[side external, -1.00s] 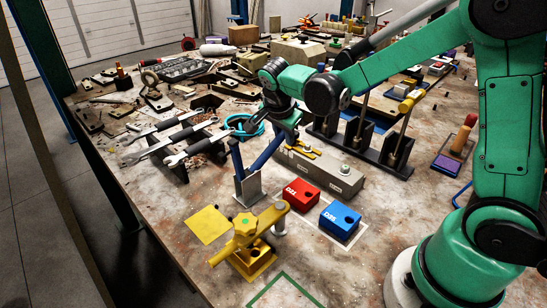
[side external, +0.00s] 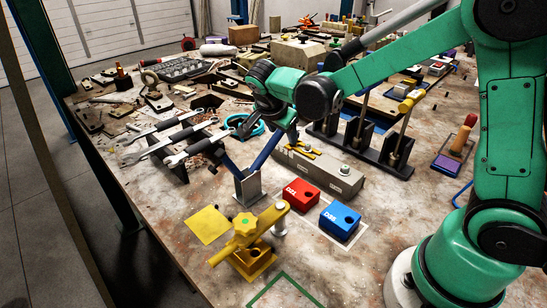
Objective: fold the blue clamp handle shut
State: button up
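The blue clamp has two blue bars rising in a V from a grey metal bracket (side external: 248,188) near the middle of the bench. One blue bar (side external: 231,166) leans up to the left. The other blue bar (side external: 265,151) slants up to the right, toward my gripper. My gripper (side external: 268,130) is dark and hangs above the bars at the end of my green arm. Its fingertips are small and dark against the clutter, so I cannot tell their opening or whether they touch a bar.
A yellow clamp (side external: 248,240) stands in front, by a yellow square (side external: 208,225). A red block (side external: 299,193) and a blue block (side external: 340,218) lie to the right. A grey box (side external: 325,170) is behind them. Wrenches (side external: 185,150) lie on a rack at left.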

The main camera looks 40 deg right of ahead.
jog(key=v, duration=0.5)
jog(key=shift+a+r, duration=0.15)
jog(key=shift+r, duration=0.1)
jog(key=shift+y, duration=0.8)
jog(key=shift+d+x, duration=0.2)
jog(key=shift+x, duration=1.2)
jog(key=shift+d+x, duration=0.2)
jog(key=shift+x, duration=1.2)
jog(key=shift+r, duration=0.15)
grip_shut()
jog(key=shift+s, duration=0.1)
